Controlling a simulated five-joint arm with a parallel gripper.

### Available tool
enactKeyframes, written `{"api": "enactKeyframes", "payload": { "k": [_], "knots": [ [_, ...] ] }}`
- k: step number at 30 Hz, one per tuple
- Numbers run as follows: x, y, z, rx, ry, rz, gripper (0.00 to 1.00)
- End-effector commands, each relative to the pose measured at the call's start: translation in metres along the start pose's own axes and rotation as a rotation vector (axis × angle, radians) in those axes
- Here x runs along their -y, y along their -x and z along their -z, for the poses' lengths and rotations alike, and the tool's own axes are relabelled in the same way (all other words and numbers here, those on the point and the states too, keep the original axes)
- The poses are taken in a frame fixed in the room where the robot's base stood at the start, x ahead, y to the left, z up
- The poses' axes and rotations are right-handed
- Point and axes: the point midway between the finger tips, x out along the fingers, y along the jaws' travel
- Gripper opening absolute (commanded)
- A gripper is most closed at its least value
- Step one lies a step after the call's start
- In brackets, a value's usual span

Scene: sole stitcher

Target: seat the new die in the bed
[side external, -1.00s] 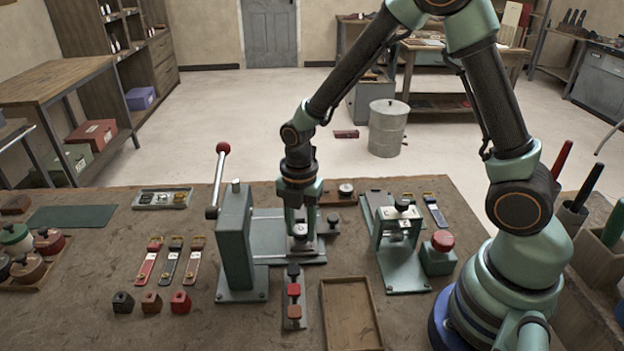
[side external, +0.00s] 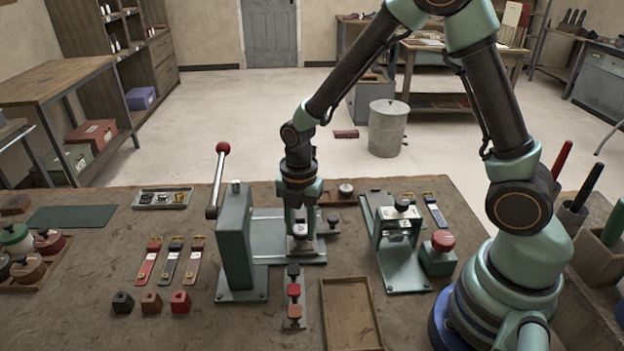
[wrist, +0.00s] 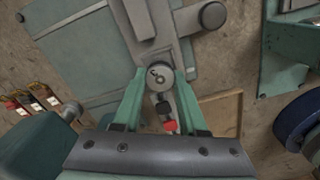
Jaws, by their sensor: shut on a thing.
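My gripper (side external: 300,234) points straight down over the bed of the lever press. Its two green fingers (wrist: 160,72) are closed on a small round metal die, one on each side. The die's round top (wrist: 159,76) shows in the wrist view; in the side view its pale metal (side external: 299,230) shows between the fingers. The bed (side external: 313,254) is a grey metal piece on the press's green base plate (side external: 266,228). The die is at or just above the bed. The fingers hide its lower edge, so I cannot tell if it is fully down.
The press column (side external: 236,238) with its red-knobbed lever (side external: 222,148) stands close left. A second green press (side external: 397,235) is at right. A strip of small coloured blocks (side external: 294,292) and an empty wooden tray (side external: 351,314) lie in front. Coloured straps (side external: 172,262) lie left.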

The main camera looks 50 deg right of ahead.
Motion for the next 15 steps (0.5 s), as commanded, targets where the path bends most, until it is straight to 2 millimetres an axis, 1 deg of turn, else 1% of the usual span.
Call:
{"api": "enactKeyframes", "payload": {
  "k": [15],
  "knots": [
    [-0.0003, -0.0084, -0.0001, 0.000, 0.000, 0.000, 0.00]
  ]
}}
